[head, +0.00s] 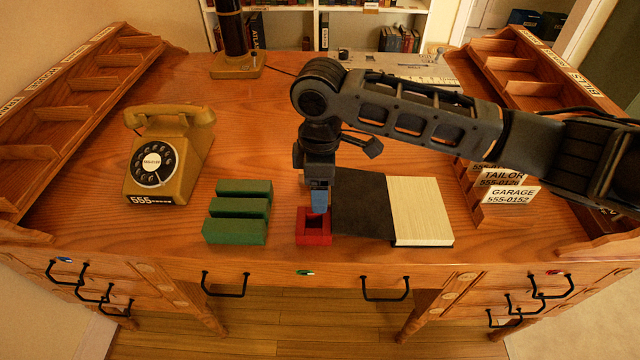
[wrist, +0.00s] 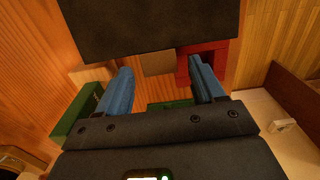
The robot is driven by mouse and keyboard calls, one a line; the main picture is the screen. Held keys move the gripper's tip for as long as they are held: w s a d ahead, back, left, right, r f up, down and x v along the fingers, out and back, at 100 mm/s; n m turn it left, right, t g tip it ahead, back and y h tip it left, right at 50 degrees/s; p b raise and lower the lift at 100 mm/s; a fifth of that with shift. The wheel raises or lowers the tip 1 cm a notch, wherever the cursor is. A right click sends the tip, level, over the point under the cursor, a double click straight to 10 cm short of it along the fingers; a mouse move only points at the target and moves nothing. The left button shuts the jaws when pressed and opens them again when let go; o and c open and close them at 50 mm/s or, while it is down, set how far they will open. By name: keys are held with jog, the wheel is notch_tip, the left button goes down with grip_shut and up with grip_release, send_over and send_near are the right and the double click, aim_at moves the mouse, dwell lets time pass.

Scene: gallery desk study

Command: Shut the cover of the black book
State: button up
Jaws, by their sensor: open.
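The black book lies open near the front of the desk. Its black cover (head: 362,204) is spread out to the left and its cream page block (head: 420,210) faces up on the right. The cover also fills the top of the wrist view (wrist: 150,25). My gripper (head: 319,206) points down just left of the cover's outer edge, over the red tray. In the wrist view its two blue fingers (wrist: 160,66) are apart, with the cover's edge just beyond their tips. Whether a finger touches the cover I cannot tell.
A small red open tray (head: 314,240) stands below my gripper. Several green blocks (head: 237,209) lie left of it. A tan rotary telephone (head: 165,155) stands further left. Lettered cards (head: 511,195) stand right of the book.

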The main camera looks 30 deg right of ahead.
grip_shut()
dwell(0.5)
